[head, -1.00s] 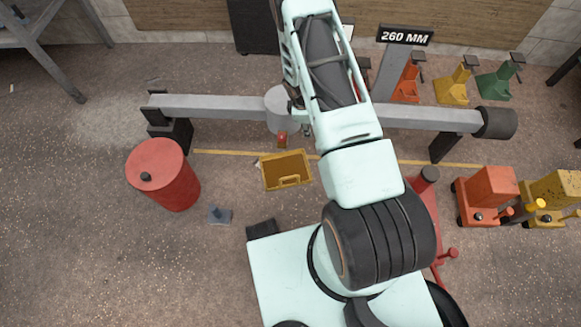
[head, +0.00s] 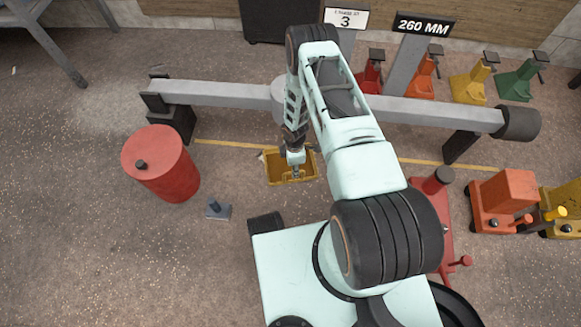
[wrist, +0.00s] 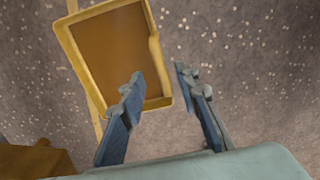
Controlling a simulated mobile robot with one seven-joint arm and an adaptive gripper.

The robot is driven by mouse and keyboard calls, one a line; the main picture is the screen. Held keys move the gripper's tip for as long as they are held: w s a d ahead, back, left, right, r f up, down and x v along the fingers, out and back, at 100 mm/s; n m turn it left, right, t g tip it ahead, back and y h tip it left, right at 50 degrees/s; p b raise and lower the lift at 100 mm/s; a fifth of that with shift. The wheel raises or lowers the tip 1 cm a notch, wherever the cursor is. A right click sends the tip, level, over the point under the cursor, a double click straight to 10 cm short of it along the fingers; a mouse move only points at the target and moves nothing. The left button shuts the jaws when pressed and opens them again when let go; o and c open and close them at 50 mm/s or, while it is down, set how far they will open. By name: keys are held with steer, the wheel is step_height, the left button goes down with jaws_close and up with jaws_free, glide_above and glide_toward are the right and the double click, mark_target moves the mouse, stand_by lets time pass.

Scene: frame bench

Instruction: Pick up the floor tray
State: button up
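The floor tray (head: 270,173) is a shallow yellow, open-topped box lying on the floor below the grey beam. It looks empty. In the wrist view the tray (wrist: 105,45) fills the upper left, with one side wall running down between the finger lines. My gripper (head: 296,173) is over the tray's near side in the head view and hides part of it. In the wrist view my gripper (wrist: 159,75) is open, with the left finger in front of the tray's inside and the right finger over bare floor. Contact with the tray cannot be told.
A red drum (head: 162,165) and a small grey-blue stand (head: 218,210) are on the left. The long grey beam (head: 225,94) crosses behind the tray. A red jack (head: 436,215) and an orange machine (head: 505,200) stand at the right.

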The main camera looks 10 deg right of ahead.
step_height(320, 180, down, 4)
steer(key=shift+s+f+b, duration=0.15)
steer(key=shift+f+b, duration=0.1)
steer(key=shift+b, duration=0.65)
steer(key=shift+r, duration=0.1)
jaws_close()
